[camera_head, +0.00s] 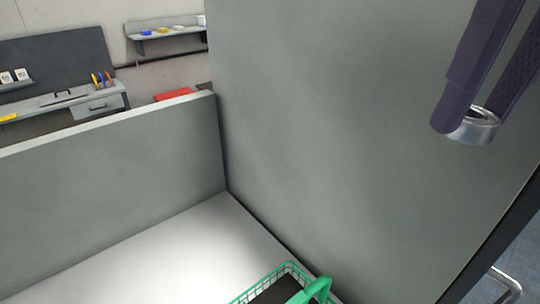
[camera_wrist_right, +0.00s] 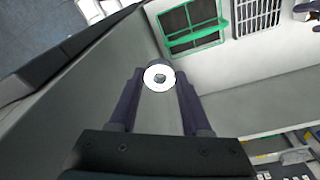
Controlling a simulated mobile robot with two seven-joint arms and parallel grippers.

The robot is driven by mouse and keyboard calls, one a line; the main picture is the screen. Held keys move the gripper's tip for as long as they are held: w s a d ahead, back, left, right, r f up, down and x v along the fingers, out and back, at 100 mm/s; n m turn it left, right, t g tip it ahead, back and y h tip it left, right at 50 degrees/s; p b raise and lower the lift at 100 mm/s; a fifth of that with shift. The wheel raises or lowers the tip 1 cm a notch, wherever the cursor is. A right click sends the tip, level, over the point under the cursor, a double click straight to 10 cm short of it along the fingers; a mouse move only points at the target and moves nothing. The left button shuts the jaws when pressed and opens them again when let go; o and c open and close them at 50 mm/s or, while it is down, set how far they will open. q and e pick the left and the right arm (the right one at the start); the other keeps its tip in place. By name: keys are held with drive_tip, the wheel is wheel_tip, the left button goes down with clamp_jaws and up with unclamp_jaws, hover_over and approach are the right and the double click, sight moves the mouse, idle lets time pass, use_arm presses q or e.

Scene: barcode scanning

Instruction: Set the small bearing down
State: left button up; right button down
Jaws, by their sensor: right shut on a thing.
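The small bearing (camera_head: 478,127) is a silver ring with a dark hole, held in the air at the upper right of the head view. My right gripper (camera_head: 462,122) is shut on it with two dark purple fingers. In the right wrist view the bearing (camera_wrist_right: 159,77) shows between the fingertips of the right gripper (camera_wrist_right: 158,82). The white table (camera_head: 190,250) lies below. My left gripper is not in view.
A green wire basket (camera_head: 288,268) stands on the table at the bottom of the head view, and also shows in the wrist view (camera_wrist_right: 190,36). A grey panel (camera_head: 330,130) rises behind, and a low grey wall (camera_head: 110,185) stands at left. The table left of the basket is clear.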

use_arm(q)
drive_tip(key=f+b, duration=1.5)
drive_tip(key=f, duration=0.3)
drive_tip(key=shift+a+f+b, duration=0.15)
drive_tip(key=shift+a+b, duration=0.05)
drive_tip(key=shift+b, duration=0.1)
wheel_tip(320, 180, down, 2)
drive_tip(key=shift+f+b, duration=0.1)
drive_tip(key=shift+b, duration=1.05)
use_arm(e)
drive_tip(key=a+f+n, duration=0.2)
drive_tip(key=f, duration=1.1)
drive_tip(key=a+f+n, duration=0.2)
drive_tip(key=f+n, duration=0.1)
drive_tip(key=f, duration=1)
drive_tip(key=a+f+n, duration=0.1)
drive_tip(key=f+n, duration=0.1)
drive_tip(key=f, duration=1.2)
drive_tip(key=shift+w+a+n+y, duration=0.3)
drive_tip(key=shift+w+a+y, duration=0.1)
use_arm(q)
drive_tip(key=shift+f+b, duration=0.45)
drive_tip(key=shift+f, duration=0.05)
use_arm(e)
drive_tip(key=shift+f, duration=2.5)
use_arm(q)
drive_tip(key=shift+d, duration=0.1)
use_arm(e)
drive_tip(key=shift+f, duration=0.1)
